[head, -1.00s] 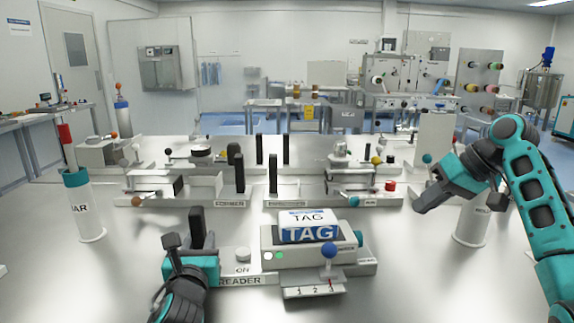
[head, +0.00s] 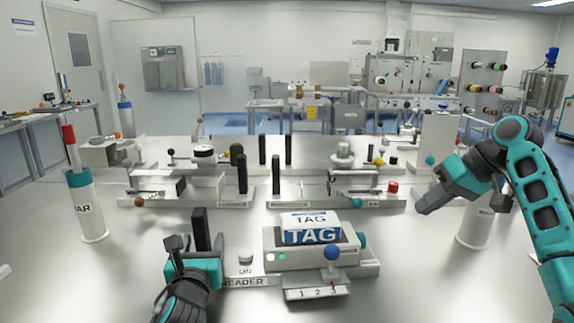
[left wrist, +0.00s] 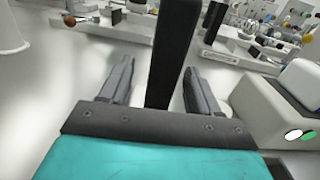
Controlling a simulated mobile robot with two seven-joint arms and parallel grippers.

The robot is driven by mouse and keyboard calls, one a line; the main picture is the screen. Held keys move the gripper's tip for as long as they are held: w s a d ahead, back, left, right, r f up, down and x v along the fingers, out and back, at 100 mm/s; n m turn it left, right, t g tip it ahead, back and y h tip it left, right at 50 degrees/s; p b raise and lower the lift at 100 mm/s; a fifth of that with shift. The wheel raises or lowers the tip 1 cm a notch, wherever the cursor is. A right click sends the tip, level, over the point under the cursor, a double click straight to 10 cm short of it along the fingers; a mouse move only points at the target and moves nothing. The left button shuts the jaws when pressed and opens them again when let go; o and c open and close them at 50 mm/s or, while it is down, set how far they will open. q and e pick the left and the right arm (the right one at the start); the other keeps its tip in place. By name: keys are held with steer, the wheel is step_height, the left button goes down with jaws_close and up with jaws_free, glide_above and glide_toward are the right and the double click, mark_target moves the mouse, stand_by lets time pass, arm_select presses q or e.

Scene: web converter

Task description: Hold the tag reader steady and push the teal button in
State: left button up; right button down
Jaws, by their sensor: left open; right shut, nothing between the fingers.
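The tag reader (head: 309,259) is a grey-white box with a blue-and-white TAG label on top, at front centre in the head view. The teal button (head: 362,240) sits out at its right side. A black upright post (head: 201,230) stands at the left end of the reader's base. My left gripper (head: 190,243) is open at this post. In the left wrist view the post (left wrist: 172,50) stands between the two spread fingers, with gaps on both sides. My right gripper (head: 424,209) is shut and empty, in the air right of the teal button.
A blue-knobbed lever (head: 331,254) stands before the reader over a 1-2-3 plate (head: 316,293). A white ON button (head: 245,256) lies between post and box. A white jar (head: 91,210) is at left, another cylinder (head: 473,228) beyond my right gripper. Fixtures fill the back.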

arm_select(q)
steer(key=s, duration=0.7)
steer(key=s+d, duration=0.1)
steer(key=s, duration=0.3)
steer(key=shift+s, duration=0.3)
steer(key=shift+f, duration=0.1)
